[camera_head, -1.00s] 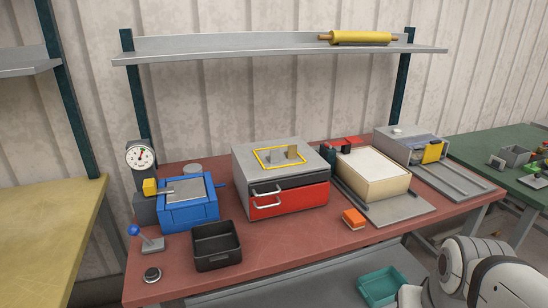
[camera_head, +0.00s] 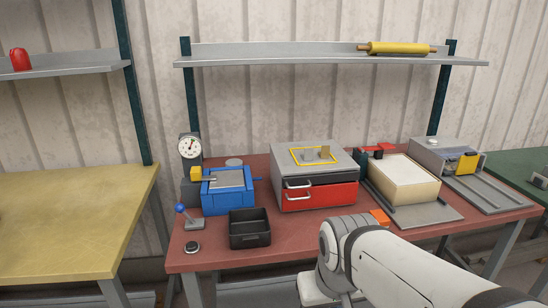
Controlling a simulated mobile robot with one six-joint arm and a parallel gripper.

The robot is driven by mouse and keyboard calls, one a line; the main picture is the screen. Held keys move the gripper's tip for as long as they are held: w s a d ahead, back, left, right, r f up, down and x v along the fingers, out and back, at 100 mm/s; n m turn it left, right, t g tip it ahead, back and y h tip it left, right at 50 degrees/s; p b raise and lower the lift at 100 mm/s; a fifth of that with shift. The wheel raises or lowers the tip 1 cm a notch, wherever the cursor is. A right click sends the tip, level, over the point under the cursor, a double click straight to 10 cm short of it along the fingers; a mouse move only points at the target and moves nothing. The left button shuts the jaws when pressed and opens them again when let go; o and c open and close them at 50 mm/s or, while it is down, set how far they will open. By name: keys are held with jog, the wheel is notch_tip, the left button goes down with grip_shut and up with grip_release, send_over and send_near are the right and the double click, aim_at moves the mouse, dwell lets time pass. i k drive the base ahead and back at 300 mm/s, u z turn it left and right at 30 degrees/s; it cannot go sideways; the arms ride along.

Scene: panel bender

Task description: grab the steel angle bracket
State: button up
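A small grey upright piece (camera_head: 309,155), which looks like the steel angle bracket, stands inside a yellow outlined square on top of the grey cabinet (camera_head: 283,157) with a black and a red drawer. A small tan-brown piece (camera_head: 325,152) stands just right of it in the same square. My arm reaches in from the lower right, in front of and below the cabinet, and bends down at the bottom edge. My gripper's fingers are not visible in the picture.
On the red bench (camera_head: 200,258) stand a blue vise-like machine (camera_head: 228,200), a black bin (camera_head: 250,238), a dial gauge (camera_head: 190,147) and a cream-topped block (camera_head: 403,172). A shelf (camera_head: 330,62) with a yellow roll (camera_head: 396,48) runs above. A yellow table (camera_head: 70,215) is left.

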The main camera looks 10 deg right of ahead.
aim_at(308, 152)
jog(key=z, duration=0.05)
jog(key=i, duration=1)
jog(key=u, duration=0.05)
